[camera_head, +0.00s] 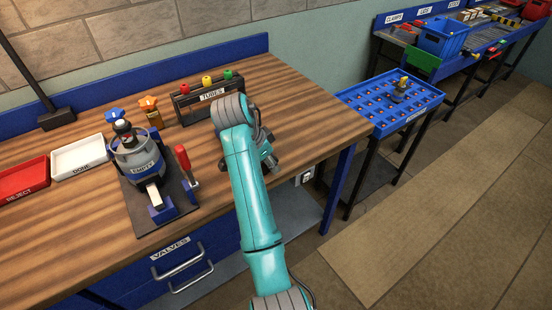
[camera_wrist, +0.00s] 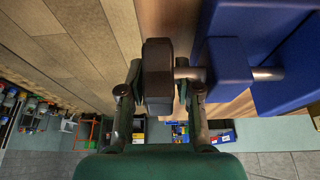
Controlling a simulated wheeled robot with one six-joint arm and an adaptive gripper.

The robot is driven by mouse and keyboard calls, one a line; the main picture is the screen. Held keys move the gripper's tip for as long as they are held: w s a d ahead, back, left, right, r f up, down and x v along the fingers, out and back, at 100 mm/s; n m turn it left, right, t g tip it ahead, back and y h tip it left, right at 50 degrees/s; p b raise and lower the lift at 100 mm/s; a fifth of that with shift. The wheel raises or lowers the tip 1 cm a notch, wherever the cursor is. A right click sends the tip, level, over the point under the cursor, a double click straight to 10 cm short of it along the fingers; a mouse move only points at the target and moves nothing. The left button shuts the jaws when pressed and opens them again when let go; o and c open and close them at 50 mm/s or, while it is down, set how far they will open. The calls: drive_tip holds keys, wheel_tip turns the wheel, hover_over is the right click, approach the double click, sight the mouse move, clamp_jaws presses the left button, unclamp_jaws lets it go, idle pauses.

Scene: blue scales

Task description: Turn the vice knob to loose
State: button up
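In the wrist view a dark block-shaped knob (camera_wrist: 157,75) sits on a metal shaft that runs right into the blue vice (camera_wrist: 228,62). My gripper (camera_wrist: 161,88) has its two fingers on either side of the knob. Whether both fingers press on it is not clear. In the head view my teal arm reaches across the bench's right front edge. It hides the gripper's fingertips and the knob there, and I cannot make out the vice for sure.
The wooden bench (camera_head: 95,205) holds a fixture marked EMPTY (camera_head: 140,160), a red-handled clamp (camera_head: 184,160), white (camera_head: 80,157) and red (camera_head: 24,180) trays, and a TUBES rack (camera_head: 208,98). A blue tray table (camera_head: 392,104) stands to the right.

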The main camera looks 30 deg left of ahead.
clamp_jaws()
drive_tip(key=shift+s+t+h, duration=0.15)
drive_tip(key=shift+t+h, duration=0.25)
drive_tip(key=shift+t, duration=0.7)
drive_tip(key=shift+r+t+h, duration=0.15)
drive_tip(key=shift+t+h, duration=0.35)
drive_tip(key=shift+t, duration=0.6)
